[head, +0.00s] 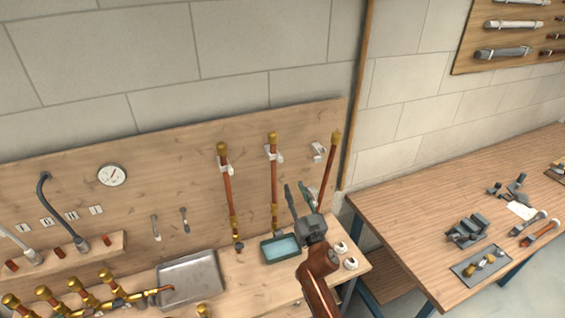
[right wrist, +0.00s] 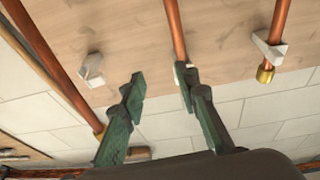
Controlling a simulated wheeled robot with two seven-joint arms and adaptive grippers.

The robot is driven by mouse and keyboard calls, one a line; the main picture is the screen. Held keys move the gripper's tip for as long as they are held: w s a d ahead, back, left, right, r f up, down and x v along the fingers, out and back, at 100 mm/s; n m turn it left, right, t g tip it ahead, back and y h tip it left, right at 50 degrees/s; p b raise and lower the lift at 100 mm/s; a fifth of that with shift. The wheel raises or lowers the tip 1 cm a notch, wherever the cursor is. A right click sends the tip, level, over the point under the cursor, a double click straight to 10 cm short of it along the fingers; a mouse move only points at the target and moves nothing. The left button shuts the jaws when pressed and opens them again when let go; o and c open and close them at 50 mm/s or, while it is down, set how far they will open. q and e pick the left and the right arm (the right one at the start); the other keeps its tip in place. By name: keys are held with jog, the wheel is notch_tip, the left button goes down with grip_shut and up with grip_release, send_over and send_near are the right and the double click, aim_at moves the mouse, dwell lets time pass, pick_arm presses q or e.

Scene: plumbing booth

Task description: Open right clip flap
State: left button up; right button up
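The right clip (head: 318,151) is a small white clip at the upper right of the wooden backboard. The right copper pipe (head: 328,172) stands tilted just right of it, apart from the clip. In the right wrist view the clip (right wrist: 91,70) sits left of my fingers, clear of them; I cannot tell how its flap stands. My right gripper (head: 297,188) is open and empty, below and left of the right clip in the head view. In the right wrist view its fingers (right wrist: 162,83) are spread, one overlapping the middle clip (right wrist: 181,68). My left gripper is not in view.
The middle pipe (head: 274,185) and left pipe (head: 228,185) stand in white clips. A teal tray (head: 268,261) and white fittings (head: 351,264) lie on the bench below. A metal tray (head: 188,280) is further left. A wooden table (head: 400,215) stands right.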

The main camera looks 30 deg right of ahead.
jog(key=n+t+y, duration=0.1)
jog(key=t, duration=0.1)
send_near(282, 160)
jog(key=w+r, duration=0.2)
jog(key=x, duration=0.4)
jog(key=p+x, duration=0.1)
jog(key=x, duration=0.1)
jog(key=shift+w+d+f, duration=0.1)
jog(key=shift+w+f, duration=0.2)
jog(key=shift+w, duration=0.05)
jog(key=shift+c, duration=0.7)
grip_shut()
